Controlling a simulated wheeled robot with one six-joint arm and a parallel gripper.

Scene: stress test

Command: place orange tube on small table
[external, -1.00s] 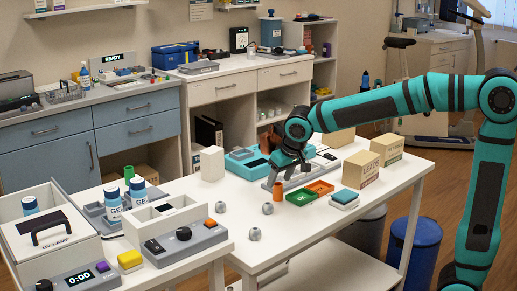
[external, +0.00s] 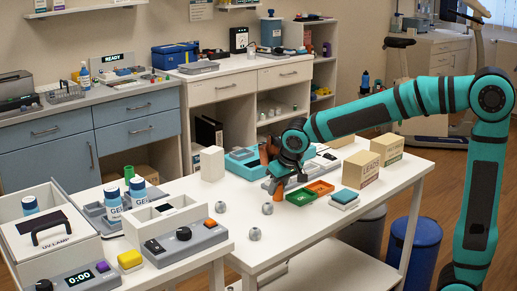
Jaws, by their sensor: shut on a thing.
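My gripper (external: 281,184) is low over the white table (external: 352,232), with its fingers pointing down. It is shut on the orange tube (external: 278,195), which stands about upright at the near left of the green tray (external: 300,199). The fingers hide part of the tube, and I cannot tell whether its foot touches the tabletop. A second orange-brown shape (external: 264,154) shows just behind the wrist, too small to make out. Which table is the small one is not clear from this view.
A white block (external: 212,164) stands behind left. Small grey knobs (external: 254,234) lie in front. The front right of the tabletop is clear.

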